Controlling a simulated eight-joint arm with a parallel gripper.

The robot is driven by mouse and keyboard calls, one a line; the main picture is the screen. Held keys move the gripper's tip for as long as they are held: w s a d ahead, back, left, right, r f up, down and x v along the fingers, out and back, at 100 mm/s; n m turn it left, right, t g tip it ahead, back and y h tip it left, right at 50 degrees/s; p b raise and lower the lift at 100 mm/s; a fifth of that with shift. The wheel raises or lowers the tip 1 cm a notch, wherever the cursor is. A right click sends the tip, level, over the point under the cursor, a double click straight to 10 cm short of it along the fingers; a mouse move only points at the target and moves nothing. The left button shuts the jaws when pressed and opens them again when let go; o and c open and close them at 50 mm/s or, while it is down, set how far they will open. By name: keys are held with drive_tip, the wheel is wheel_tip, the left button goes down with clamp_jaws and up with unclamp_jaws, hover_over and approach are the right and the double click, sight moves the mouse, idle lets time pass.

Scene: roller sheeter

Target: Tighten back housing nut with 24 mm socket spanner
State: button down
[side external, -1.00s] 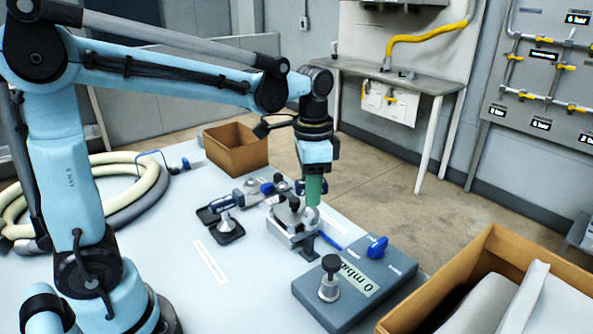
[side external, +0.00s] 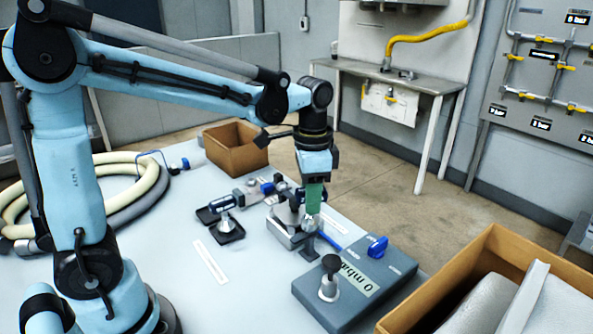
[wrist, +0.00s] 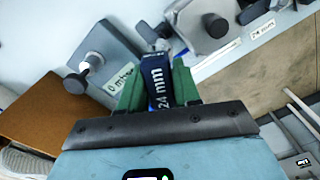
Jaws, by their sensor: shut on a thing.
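My gripper (side external: 313,197), with green fingers, points down over the metal housing fixture (side external: 287,236) near the table's right edge. In the wrist view, its green fingers (wrist: 159,84) are shut on the dark blue handle of the spanner (wrist: 158,96), marked "24 mm". The spanner's far end reaches toward the fixture. The socket and the back housing nut are too small and too covered to make out, so I cannot tell whether they are engaged.
The grey gauge box (side external: 341,300), reading in mbar, stands in front of the fixture with a black knob and a blue handle. A tool on a stand (side external: 226,226) is left of the fixture. Cardboard boxes stand behind (side external: 236,158) and at front right (side external: 420,305).

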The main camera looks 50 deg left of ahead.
drive_tip(key=shift+f, duration=0.35)
idle(0.5)
